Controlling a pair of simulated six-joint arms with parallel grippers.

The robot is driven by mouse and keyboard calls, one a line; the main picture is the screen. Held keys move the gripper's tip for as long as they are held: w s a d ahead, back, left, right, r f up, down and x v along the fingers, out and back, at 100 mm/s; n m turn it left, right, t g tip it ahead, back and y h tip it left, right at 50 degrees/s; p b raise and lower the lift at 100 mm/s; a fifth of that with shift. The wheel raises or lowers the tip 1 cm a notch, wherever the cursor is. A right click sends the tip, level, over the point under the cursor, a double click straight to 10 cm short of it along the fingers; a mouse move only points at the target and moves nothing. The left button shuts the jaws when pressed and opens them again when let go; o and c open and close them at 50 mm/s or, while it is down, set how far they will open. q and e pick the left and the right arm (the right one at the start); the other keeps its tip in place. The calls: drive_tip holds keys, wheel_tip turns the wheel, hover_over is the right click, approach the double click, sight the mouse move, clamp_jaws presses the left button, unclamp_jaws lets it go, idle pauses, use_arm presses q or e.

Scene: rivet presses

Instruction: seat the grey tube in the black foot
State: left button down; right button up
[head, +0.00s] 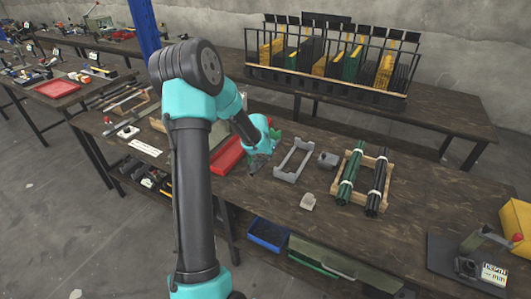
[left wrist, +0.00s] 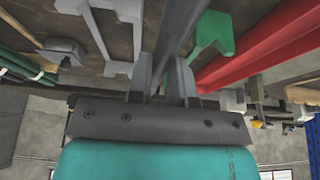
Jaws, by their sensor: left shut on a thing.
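My left gripper (head: 259,160) is low over the table, between the red tray and the grey cradle in the head view. In the left wrist view its two fingers (left wrist: 163,72) are shut on the grey tube (left wrist: 183,32), a long bar that runs up out of the top of the picture. In the head view the tube is hard to tell from the gripper. I cannot make out the black foot for certain in either view. My right gripper is in neither view.
A grey cradle (head: 294,160) lies right of my gripper, with a grey block (head: 328,160) and a paler block (head: 308,201) near it. A wooden rack (head: 375,161) holds green and black tubes. A red tray (head: 227,155) is left; a green bracket (left wrist: 213,35) stands close by.

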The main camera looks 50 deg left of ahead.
use_arm(q)
drive_tip(key=shift+d, duration=0.15)
idle(0.7)
drive_tip(key=w+d+r+m+h, duration=0.1)
drive_tip(key=w+d+r+m, duration=0.1)
drive_tip(key=d, duration=1)
drive_tip(key=w+d+r+m+h, duration=0.1)
drive_tip(key=w+d+r+m, duration=0.1)
drive_tip(key=d, duration=1.1)
drive_tip(key=w+d+r+m, duration=0.2)
drive_tip(key=w+d+m, duration=0.1)
drive_tip(key=d, duration=0.9)
drive_tip(key=shift+w+d+r+h, duration=0.2)
drive_tip(key=shift+w+d+h, duration=0.2)
drive_tip(key=shift+w, duration=0.15)
drive_tip(key=shift+a, duration=0.1)
